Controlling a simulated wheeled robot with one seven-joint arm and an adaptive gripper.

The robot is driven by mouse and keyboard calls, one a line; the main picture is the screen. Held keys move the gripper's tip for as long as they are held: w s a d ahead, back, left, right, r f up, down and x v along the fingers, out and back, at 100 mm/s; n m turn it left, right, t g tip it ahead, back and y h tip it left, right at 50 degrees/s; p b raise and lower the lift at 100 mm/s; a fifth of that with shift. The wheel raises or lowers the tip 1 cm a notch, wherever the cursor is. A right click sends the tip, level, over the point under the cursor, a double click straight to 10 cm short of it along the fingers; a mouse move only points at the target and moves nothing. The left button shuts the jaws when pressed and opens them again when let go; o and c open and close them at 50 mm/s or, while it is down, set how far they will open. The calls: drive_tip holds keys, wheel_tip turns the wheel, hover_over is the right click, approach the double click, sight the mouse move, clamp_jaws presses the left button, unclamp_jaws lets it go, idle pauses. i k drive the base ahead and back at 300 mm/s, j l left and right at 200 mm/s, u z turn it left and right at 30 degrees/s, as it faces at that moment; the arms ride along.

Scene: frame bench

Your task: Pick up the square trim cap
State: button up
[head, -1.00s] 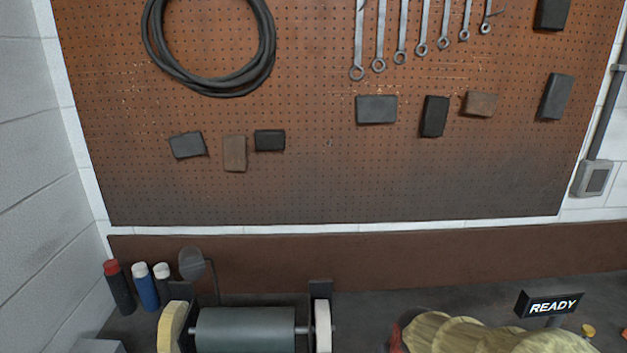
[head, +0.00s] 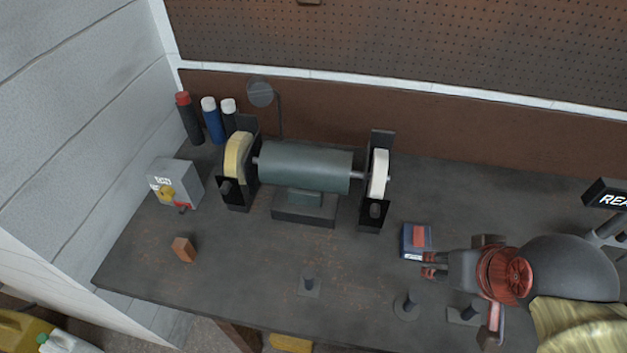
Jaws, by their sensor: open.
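A small dark grey piece with a flat square base and a short upright peg, which looks like the square trim cap (head: 309,286), stands on the front middle of the bench. Two similar dark pieces stand to its right: one with a round base (head: 405,306) and one with an angular base (head: 466,314), partly beside my arm. My gripper (head: 429,265), with red fingertips, is open and points left. It is right of and farther back than the square cap, apart from it. I see nothing between the fingers.
A bench grinder (head: 305,167) stands behind the cap. A grey switch box (head: 175,184) and an orange-brown block (head: 184,249) are at left. A blue and red box (head: 416,241) lies just beyond my gripper. The bench around the square cap is clear.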

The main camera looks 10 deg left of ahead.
sight(308, 285)
drive_tip(key=j+u, duration=0.2)
drive_tip(key=u, duration=0.25)
drive_tip(key=j+u, duration=0.15)
drive_tip(key=u, duration=0.3)
